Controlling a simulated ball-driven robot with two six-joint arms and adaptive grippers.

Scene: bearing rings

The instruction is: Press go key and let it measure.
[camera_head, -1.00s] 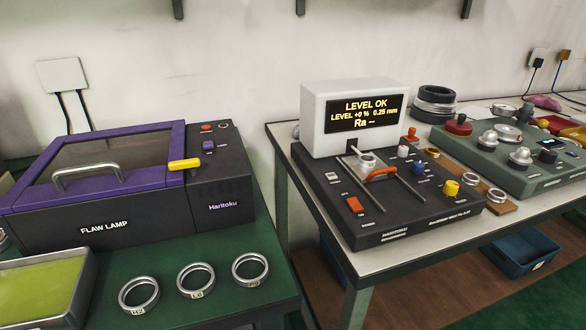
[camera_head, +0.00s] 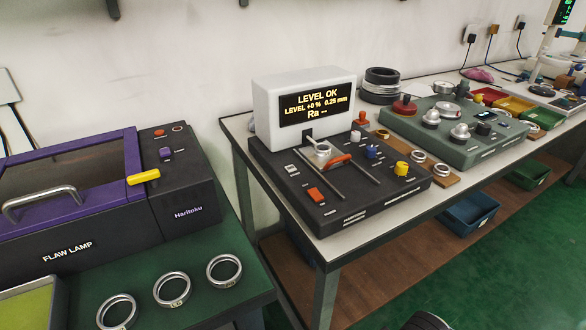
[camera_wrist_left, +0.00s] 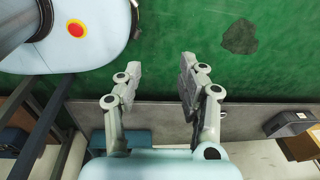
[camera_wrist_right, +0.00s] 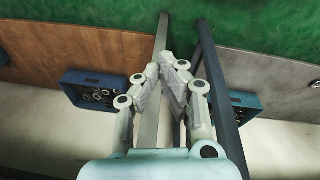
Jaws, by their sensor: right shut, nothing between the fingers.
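The roughness tester (camera_head: 345,205) is a dark console on the right-hand table. Its white display box (camera_head: 303,105) reads "LEVEL OK", "LEVEL +0 % 0.25 mm" and "Ra --". A ring (camera_head: 322,152) sits on the console top below the display, beside an orange-red handle (camera_head: 338,161). The console carries an orange rocker (camera_head: 315,194), small pale keys (camera_head: 291,169), a blue knob (camera_head: 371,152) and a yellow knob (camera_head: 401,168). The key labels are too small to read. My left gripper (camera_wrist_left: 160,72) is open and empty. My right gripper (camera_wrist_right: 174,62) is shut and empty. Neither shows in the head view.
The purple flaw lamp (camera_head: 105,236) stands on the left table, with several steel rings (camera_head: 172,289) in front. A green-grey console (camera_head: 450,134) stands right of the tester. A blue bin (camera_head: 470,212) is on the lower shelf. Green floor (camera_head: 500,280) is clear at right.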

